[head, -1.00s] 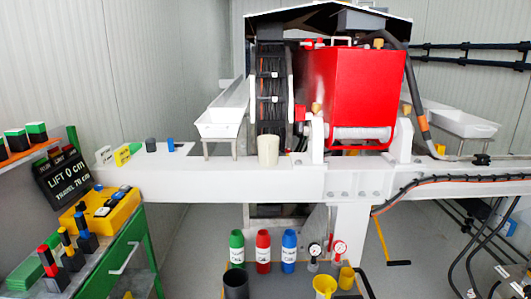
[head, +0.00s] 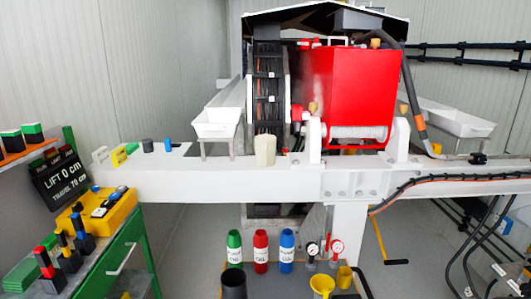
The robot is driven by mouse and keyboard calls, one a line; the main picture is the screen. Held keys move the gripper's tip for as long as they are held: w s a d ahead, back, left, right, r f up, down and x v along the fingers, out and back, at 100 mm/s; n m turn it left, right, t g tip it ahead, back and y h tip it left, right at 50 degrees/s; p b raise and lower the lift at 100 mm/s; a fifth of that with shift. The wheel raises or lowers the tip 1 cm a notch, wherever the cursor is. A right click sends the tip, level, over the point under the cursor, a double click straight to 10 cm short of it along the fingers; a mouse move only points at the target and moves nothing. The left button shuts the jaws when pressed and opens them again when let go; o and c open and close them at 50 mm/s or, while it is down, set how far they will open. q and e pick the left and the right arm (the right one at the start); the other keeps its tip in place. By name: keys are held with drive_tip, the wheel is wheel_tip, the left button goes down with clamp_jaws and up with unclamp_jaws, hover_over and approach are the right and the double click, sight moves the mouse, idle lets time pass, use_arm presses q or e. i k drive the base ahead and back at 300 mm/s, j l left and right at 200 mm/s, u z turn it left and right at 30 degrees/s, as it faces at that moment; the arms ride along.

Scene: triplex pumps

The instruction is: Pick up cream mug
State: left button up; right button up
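The cream mug (head: 265,151) stands upright on the white beam (head: 230,178), below the black cable reel and left of the red pump housing. It looks like a plain pale cylinder; no handle can be made out. Neither of my grippers shows in the head view, so nothing of mine is seen near the mug.
A white trough (head: 217,130) stands left of the mug, and the red housing (head: 350,90) rises behind it on the right. Small grey and blue cylinders (head: 168,146) sit on the beam's left end. Coloured bottles (head: 260,252) and a yellow funnel (head: 322,286) stand below.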

sight(266, 144)
drive_tip(key=i+z, duration=0.35)
drive_tip(key=i, duration=0.15)
drive_tip(key=i+j+z, duration=0.35)
drive_tip(key=i+l, duration=0.1)
